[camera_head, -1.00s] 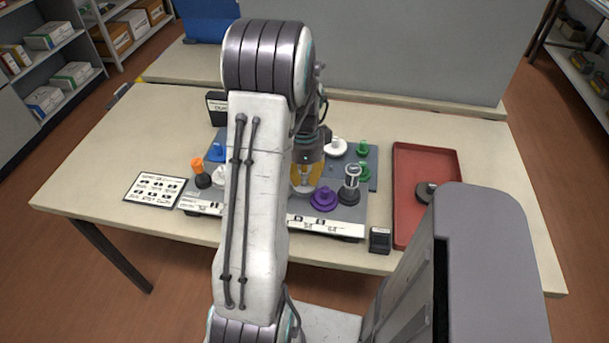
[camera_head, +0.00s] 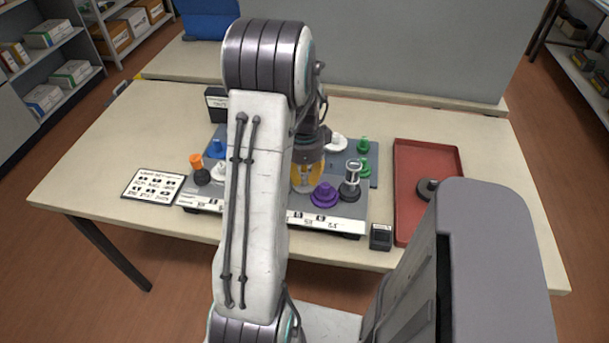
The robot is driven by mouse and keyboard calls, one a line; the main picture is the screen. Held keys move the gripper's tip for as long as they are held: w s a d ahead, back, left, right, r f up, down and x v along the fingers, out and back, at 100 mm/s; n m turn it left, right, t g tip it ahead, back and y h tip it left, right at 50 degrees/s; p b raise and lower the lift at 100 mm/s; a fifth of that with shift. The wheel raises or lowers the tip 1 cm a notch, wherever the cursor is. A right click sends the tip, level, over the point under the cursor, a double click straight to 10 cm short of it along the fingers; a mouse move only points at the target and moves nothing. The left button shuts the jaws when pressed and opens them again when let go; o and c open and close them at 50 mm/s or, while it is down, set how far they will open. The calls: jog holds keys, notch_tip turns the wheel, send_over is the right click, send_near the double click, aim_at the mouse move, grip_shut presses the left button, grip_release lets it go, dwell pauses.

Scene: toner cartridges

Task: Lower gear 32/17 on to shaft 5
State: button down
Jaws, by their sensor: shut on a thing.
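My gripper (camera_head: 307,177) points down over the middle of the grey board (camera_head: 330,208), mostly behind my own arm. Its yellow fingers are in partial view, and a pale thing shows between them, low over the board. I cannot tell which gear it is, nor whether it touches a shaft. A purple gear (camera_head: 324,195) sits on the board just right of the gripper. A dark grey gear with a clear-topped shaft (camera_head: 350,181) stands right of that. Shaft 5 cannot be made out; labels on the board's front edge are too small to read.
White (camera_head: 337,143), green (camera_head: 363,146), blue (camera_head: 215,149) and orange-topped (camera_head: 197,161) parts stand on the board. A red tray (camera_head: 420,160) at right holds a dark gear (camera_head: 428,187). A printed card (camera_head: 153,184) lies at left. A small dark box (camera_head: 381,237) stands by the tray.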

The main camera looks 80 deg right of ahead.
aim_at(304, 176)
jog(key=c, duration=1.1)
grip_release()
jog(key=shift+c, duration=0.2)
notch_tip(304, 176, up, 12)
